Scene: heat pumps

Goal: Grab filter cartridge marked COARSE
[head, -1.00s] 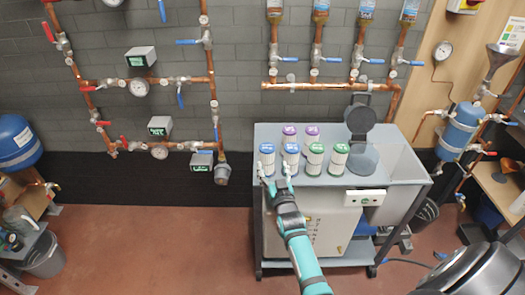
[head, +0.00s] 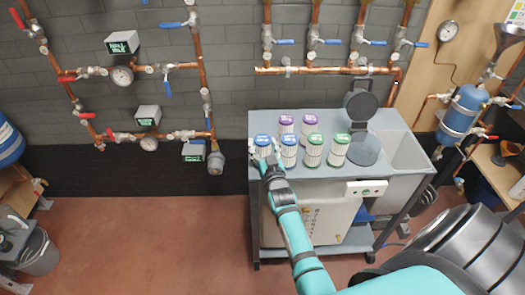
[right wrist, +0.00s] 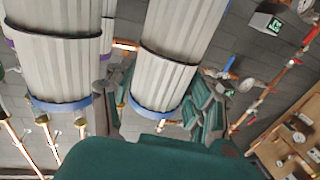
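Six ribbed white filter cartridges stand upright on the grey bench top. Two have blue caps, the left one (head: 263,144) and the right one (head: 289,149). Two have purple caps (head: 286,124) behind them, and two have green caps (head: 314,150) to the right. Their cap lettering is too small to read, so I cannot tell which says COARSE. My right gripper (head: 268,163) is open at the left blue-capped cartridge. In the right wrist view a blue-rimmed cartridge (right wrist: 163,60) stands between its parted fingers, with gaps visible at the sides. My left gripper is not in view.
The bench (head: 350,170) has an open black round lid (head: 361,104) and a basin (head: 402,150) at right. A control box (head: 366,188) hangs on its front. Copper pipes with valves line the wall behind. Another blue-rimmed cartridge (right wrist: 65,60) stands close beside the gripper.

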